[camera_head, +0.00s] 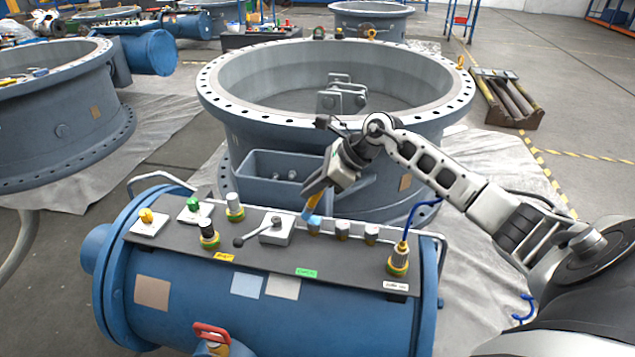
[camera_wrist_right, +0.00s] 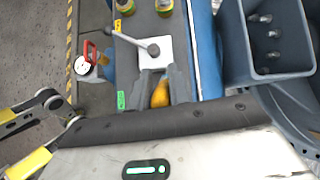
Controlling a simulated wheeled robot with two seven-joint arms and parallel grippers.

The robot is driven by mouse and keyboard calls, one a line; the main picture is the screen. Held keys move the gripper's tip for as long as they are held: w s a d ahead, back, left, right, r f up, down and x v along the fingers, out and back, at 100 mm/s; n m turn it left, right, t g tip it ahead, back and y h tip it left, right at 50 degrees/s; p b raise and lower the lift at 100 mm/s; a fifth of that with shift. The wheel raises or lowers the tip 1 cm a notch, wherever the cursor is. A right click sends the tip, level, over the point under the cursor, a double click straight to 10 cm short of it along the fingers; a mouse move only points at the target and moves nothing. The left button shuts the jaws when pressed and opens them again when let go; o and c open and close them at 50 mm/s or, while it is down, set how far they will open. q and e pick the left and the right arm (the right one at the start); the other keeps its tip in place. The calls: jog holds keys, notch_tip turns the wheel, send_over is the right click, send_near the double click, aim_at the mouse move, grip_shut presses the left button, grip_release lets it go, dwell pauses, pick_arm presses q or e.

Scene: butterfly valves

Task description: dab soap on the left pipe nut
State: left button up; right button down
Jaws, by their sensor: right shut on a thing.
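My right gripper (camera_head: 318,184) is shut on an orange-yellow tool with a bluish tip (camera_head: 306,214), held tilted above the dark panel. The tool's orange-yellow part (camera_wrist_right: 160,95) shows between the fingers in the wrist view. On the panel's left are two banded fittings, a front one (camera_head: 208,236) and a rear one (camera_head: 235,207). I cannot tell which is the left pipe nut. My left gripper is not in view.
The panel (camera_head: 340,262) lies on a blue cylinder (camera_head: 250,315). A lever valve (camera_head: 276,229) stands close left of the tool. A fitting with a blue hose (camera_head: 399,258) is at right. A grey open box (camera_head: 285,170) and a large flanged ring (camera_head: 340,75) stand behind.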

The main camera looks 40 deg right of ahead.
notch_tip(320, 180, up, 3)
jog(key=shift+w+a+r+p, duration=0.1)
jog(key=shift+p, duration=0.7)
jog(key=shift+r+p, duration=1.15)
jog(key=shift+r, duration=1)
jog(key=shift+r+p, duration=0.3)
jog(key=shift+p, duration=0.05)
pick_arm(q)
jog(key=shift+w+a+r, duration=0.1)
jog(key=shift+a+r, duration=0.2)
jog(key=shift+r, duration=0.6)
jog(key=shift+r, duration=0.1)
